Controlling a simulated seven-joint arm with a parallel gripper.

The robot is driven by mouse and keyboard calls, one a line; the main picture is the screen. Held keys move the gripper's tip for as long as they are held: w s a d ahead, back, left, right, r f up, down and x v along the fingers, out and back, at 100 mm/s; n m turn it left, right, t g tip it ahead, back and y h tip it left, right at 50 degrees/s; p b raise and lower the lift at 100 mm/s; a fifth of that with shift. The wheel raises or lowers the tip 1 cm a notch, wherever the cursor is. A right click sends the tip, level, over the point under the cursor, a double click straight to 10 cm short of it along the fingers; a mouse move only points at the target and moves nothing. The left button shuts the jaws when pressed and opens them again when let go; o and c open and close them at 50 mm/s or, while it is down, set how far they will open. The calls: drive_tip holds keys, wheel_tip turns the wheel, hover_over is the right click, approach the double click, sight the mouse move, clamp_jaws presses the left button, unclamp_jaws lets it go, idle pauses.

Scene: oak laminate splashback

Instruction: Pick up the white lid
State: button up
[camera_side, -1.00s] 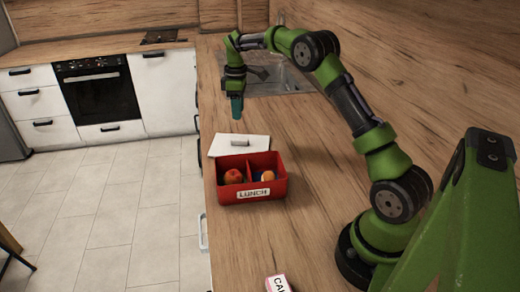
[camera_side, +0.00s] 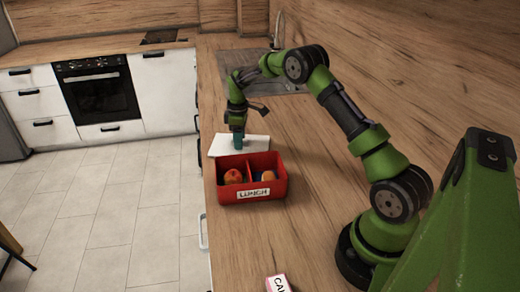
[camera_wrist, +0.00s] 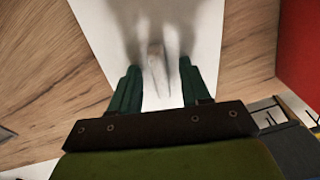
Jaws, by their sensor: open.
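The white lid (camera_side: 222,143) lies flat on the wooden counter behind the red lunch box (camera_side: 252,194), close to the box's back edge. My gripper (camera_side: 238,143) is right down over the middle of the lid. The lid's white surface (camera_wrist: 205,25) fills the middle of the wrist view. I cannot tell whether the fingers touch the lid.
The lunch box holds a red apple (camera_side: 234,177) and an orange-coloured round item (camera_side: 268,176) in separate compartments. A sink (camera_side: 265,75) is set in the counter behind. A small pink and white carton (camera_side: 278,284) stands at the front. The counter's middle is clear.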

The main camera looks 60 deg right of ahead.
clamp_jaws()
